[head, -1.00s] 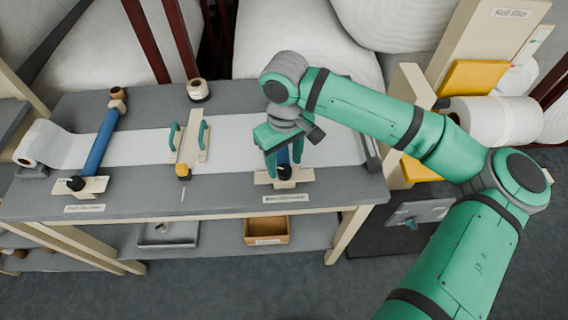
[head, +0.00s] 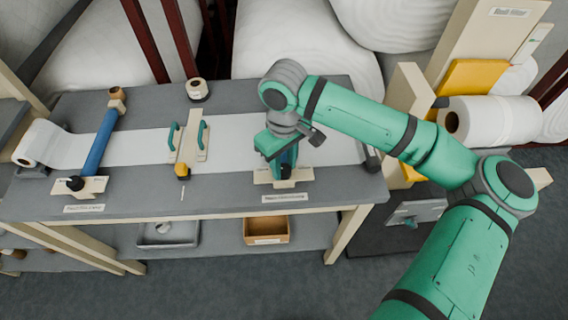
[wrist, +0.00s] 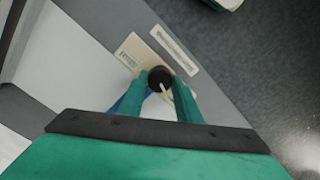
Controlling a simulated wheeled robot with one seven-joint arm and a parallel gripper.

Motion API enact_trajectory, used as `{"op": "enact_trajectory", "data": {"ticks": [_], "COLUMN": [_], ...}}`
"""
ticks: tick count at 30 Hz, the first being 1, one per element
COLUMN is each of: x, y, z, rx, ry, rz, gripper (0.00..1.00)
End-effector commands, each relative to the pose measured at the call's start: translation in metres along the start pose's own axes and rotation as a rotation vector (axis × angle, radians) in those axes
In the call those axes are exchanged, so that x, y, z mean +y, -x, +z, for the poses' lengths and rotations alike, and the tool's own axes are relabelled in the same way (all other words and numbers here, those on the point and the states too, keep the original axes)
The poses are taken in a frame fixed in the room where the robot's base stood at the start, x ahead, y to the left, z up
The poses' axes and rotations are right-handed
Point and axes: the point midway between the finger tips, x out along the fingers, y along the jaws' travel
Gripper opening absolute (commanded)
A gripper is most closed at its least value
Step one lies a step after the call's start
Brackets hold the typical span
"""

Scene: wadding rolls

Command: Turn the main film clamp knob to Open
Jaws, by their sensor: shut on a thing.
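A black knob (wrist: 158,77) with a pale pointer sits on a cream plate (wrist: 133,55) at the near end of the right-hand clamp. My gripper (wrist: 160,84) is shut on this knob, one green finger on each side of it in the wrist view. The pointer runs toward the lower right there. In the head view my gripper (head: 284,168) stands over the same cream plate (head: 263,179), and the fingers partly hide the knob. The clamp's blue bar shows only in part behind the fingers. The small print on the plate is too small to read.
A second clamp with a blue bar (head: 100,150) and a black knob (head: 74,183) stands at the left of the table. Between them is a cream piece with green handles (head: 188,142) and a yellow knob. White film (head: 240,140) runs across the grey table.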

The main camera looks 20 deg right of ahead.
Motion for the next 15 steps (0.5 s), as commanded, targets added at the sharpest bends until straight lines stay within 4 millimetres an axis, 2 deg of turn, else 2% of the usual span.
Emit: {"op": "enact_trajectory", "data": {"ticks": [6,15], "x": [-0.0007,-0.0001], "y": [-0.0001,0.0003], "z": [-0.0002,0.0002], "rx": [0.002,0.001], "ry": [0.134,0.159], "rz": [-0.003,0.0], "gripper": [0.08,0.08]}}
